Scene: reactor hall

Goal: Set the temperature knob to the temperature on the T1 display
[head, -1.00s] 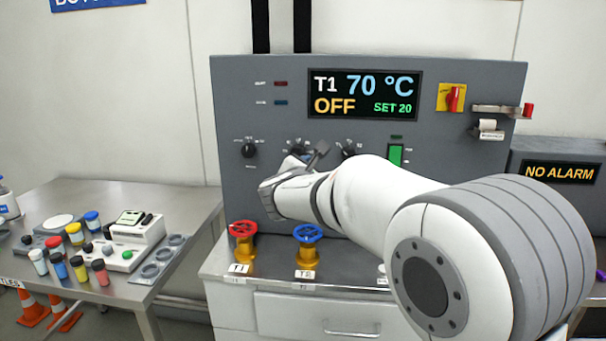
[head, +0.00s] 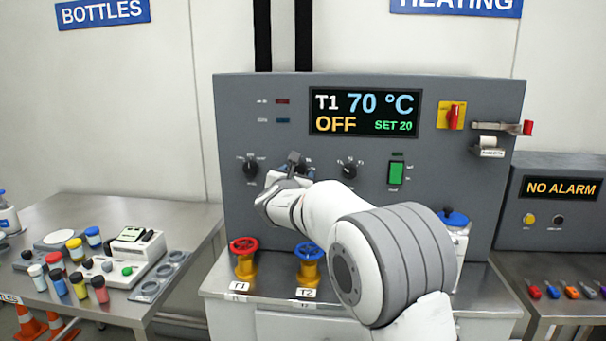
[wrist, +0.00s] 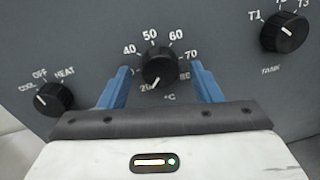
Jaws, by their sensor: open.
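The display (head: 366,112) on the grey panel reads T1 70 °C, OFF, SET 20. The black temperature knob (wrist: 158,72) has a scale from 20 to 80 around it, and its white mark points down-left near 20. My gripper (wrist: 160,66) is open, with its blue fingers on either side of this knob and a gap showing on both sides. In the head view my gripper (head: 293,163) is at the middle knob of the panel and mostly hides it.
The COOL/OFF/HEAT knob (wrist: 53,98) is to the left, the TANK knob (wrist: 284,32) to the upper right. A green switch (head: 396,173) and a red-yellow switch (head: 451,115) are further right. Red (head: 244,246) and blue (head: 308,252) valve wheels stand below.

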